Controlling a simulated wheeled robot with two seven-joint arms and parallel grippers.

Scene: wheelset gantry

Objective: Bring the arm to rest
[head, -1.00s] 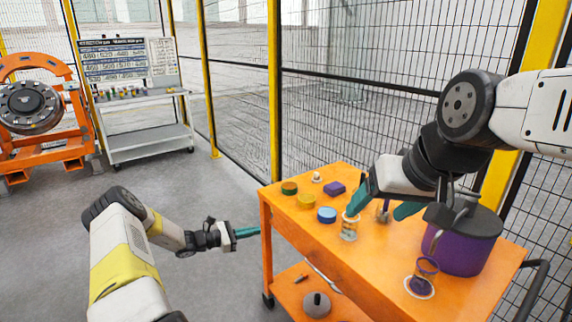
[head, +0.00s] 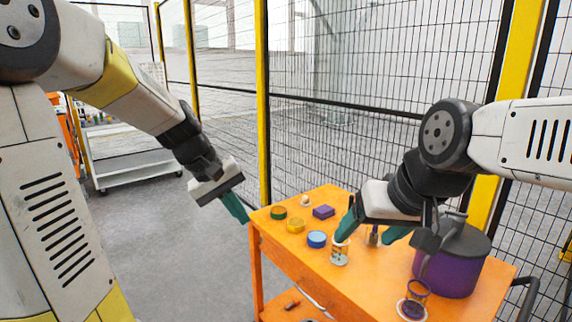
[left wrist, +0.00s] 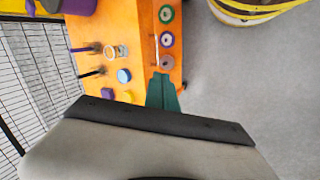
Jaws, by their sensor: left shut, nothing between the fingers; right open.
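My left gripper (head: 242,217) is shut and empty, its teal fingers together and pointing down right at the left corner of the orange cart (head: 345,284). I cannot tell whether they touch it. In the left wrist view, the shut fingers (left wrist: 162,80) overlap the cart's edge. My right gripper (head: 369,232) is open over the cart top, its two teal fingers spread apart. A small clear jar (head: 339,252) is beside its left finger, and a small upright item (head: 373,236) shows between the fingers.
Mesh fencing (head: 345,70) stands behind. Grey floor (head: 178,225) left of the cart is clear.

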